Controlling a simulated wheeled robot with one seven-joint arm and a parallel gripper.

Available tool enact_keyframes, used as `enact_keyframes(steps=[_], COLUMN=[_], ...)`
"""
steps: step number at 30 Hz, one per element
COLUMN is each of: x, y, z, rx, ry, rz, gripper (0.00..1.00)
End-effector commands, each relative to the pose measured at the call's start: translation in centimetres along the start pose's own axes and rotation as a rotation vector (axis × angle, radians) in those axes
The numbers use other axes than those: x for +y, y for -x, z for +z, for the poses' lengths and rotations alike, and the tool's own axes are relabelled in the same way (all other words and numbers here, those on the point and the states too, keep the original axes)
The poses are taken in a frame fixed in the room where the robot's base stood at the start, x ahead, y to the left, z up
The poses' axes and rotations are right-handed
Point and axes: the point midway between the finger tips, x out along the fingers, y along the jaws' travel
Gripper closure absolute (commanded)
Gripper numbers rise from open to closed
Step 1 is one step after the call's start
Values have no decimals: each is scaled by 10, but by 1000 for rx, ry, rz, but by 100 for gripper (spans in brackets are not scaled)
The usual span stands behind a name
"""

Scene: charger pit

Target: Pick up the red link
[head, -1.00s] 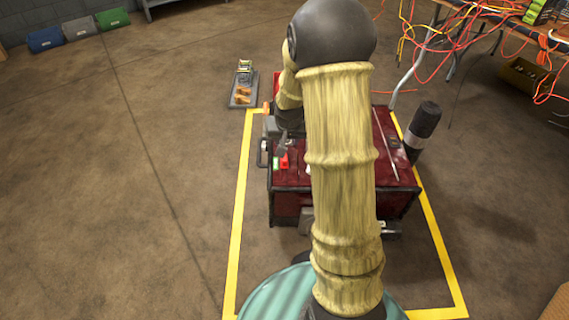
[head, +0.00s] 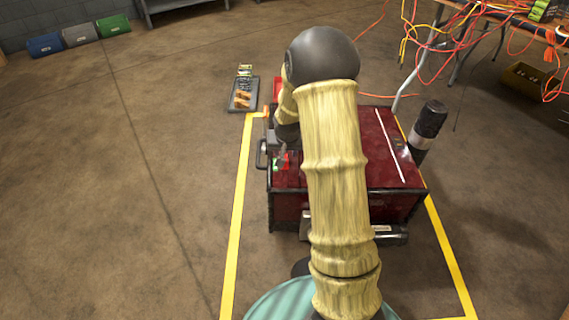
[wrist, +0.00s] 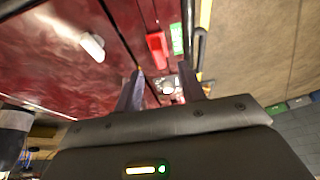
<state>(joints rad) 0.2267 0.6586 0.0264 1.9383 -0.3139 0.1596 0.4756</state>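A small red piece, which looks like the red link (wrist: 157,45), lies on the dark red chest top near its edge, beside a green piece (wrist: 177,38). In the head view the red link (head: 286,162) shows small and partly hidden by my gripper. My gripper (wrist: 162,80) is open, its two fingers apart. The red link is beyond the fingertips in the wrist view, not between the fingers. A small pale shiny item (wrist: 167,86) shows in the gap between them; I cannot tell its exact shape.
The dark red chest (head: 388,152) stands inside a yellow floor outline (head: 240,205). A white item (wrist: 92,45) lies on its top. A dark cylinder (head: 430,122) is at its right. A tray (head: 243,95) lies on the floor behind left. The floor at left is clear.

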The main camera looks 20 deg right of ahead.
Motion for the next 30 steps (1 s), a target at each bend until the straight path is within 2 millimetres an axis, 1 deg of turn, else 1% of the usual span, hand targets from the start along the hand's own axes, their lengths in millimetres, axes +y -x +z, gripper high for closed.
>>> enact_keyframes(steps=[5, 12, 15, 30], x=[0, 1, 1, 0], y=[-15, -44, -52, -51], z=[2, 4, 4, 2], rx=[0, 1, 0, 0], ry=[0, 0, -1, 2], rz=[0, -1, -1, -1], gripper=[60, 60, 60, 60])
